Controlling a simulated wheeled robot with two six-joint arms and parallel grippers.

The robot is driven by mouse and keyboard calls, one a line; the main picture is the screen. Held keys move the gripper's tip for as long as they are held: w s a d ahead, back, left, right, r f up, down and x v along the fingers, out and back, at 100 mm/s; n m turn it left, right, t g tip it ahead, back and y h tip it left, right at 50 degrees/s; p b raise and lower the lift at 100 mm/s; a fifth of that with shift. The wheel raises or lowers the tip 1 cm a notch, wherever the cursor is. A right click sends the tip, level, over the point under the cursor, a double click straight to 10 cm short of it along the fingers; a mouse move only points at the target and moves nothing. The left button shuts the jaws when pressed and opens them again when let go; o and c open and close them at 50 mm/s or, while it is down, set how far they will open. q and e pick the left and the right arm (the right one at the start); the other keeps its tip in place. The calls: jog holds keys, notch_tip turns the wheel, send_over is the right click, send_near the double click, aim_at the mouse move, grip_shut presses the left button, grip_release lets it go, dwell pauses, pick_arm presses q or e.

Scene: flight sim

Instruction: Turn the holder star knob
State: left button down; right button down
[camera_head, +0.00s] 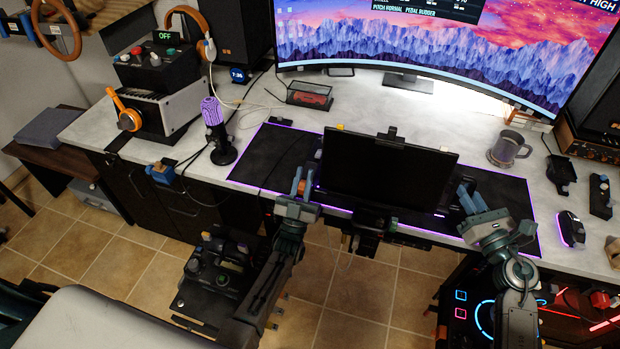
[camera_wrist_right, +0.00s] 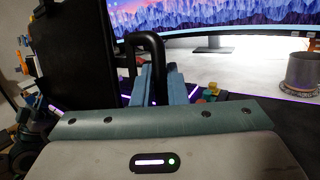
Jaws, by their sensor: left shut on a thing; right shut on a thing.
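A black flat screen (camera_head: 385,170) stands tilted in a dark holder (camera_head: 372,218) at the desk's front edge. I cannot make out the star knob for certain. My left gripper (camera_head: 300,188) is shut at the left side of the screen, by a small orange part; what it grips is too small to tell. My right gripper (camera_head: 467,197) is right of the screen. In the right wrist view its blue-grey fingers (camera_wrist_right: 155,88) are shut on a black bent handle (camera_wrist_right: 150,45) beside the screen's dark panel (camera_wrist_right: 72,50).
A purple microphone (camera_head: 215,130) and a boxed red model car (camera_head: 310,95) stand to the left. A mug (camera_head: 508,149) and a mouse (camera_head: 571,229) are to the right. A large curved monitor (camera_head: 450,50) spans the back. The desk behind the screen is mostly clear.

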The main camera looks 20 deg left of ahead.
pick_arm(q)
jog(key=c, duration=1.4)
grip_release()
jog(key=shift+o, duration=0.2)
jog(key=shift+f, duration=0.1)
pick_arm(e)
jog(key=c, duration=1.4)
grip_release()
pick_arm(q)
jog(key=v, duration=1.2)
pick_arm(e)
jog(key=shift+o, duration=0.2)
